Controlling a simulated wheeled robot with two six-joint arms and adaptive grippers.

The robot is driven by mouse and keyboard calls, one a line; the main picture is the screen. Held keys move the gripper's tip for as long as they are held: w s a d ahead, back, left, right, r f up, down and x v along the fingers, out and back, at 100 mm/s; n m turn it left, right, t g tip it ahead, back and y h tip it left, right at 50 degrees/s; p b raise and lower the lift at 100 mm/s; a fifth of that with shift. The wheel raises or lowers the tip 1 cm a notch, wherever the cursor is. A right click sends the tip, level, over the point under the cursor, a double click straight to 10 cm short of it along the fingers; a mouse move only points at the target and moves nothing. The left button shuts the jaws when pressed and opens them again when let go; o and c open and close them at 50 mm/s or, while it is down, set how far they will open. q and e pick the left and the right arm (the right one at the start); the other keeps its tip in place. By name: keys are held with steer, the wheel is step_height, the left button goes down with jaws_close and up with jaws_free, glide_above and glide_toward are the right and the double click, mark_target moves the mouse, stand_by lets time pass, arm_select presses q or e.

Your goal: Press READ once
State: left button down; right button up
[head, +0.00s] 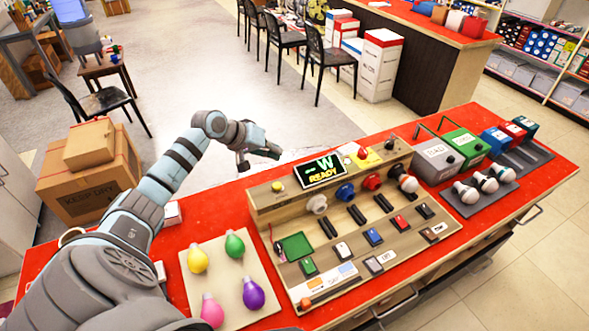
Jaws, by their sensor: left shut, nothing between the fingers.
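A wooden test console (262,212) stands on the red counter, with a dark display (320,171) reading "-W READY". A row of coloured push buttons runs along it: green (308,267), white (342,250), blue (373,237), red (400,222) and dark (425,211). Small light keys lie at its front, among them a whitish one (374,265); I cannot tell which control is marked READ. My left gripper (272,153) is shut and empty, above and behind the console's back left, apart from the buttons. My right gripper is not in view.
A board (225,281) with several coloured bulbs lies left of the console. A grey box (437,160), a green box (466,147) and a dark tray (487,197) with white bulbs stand to the right. Cardboard boxes (88,180) sit on the floor at left.

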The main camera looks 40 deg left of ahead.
arm_select(q)
steer(key=b, duration=0.6)
glide_above(275, 184)
step_height(275, 184, down, 6)
steer(key=shift+s+f, duration=0.1)
steer(key=shift+f, duration=0.4)
steer(key=shift+w+f+b, duration=0.2)
steer(key=shift+f+b, duration=0.2)
steer(key=shift+f, duration=0.2)
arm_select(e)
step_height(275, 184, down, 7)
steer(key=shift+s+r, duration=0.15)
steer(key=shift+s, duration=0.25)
arm_select(q)
steer(key=shift+s+r, duration=0.1)
steer(key=shift+r, duration=0.05)
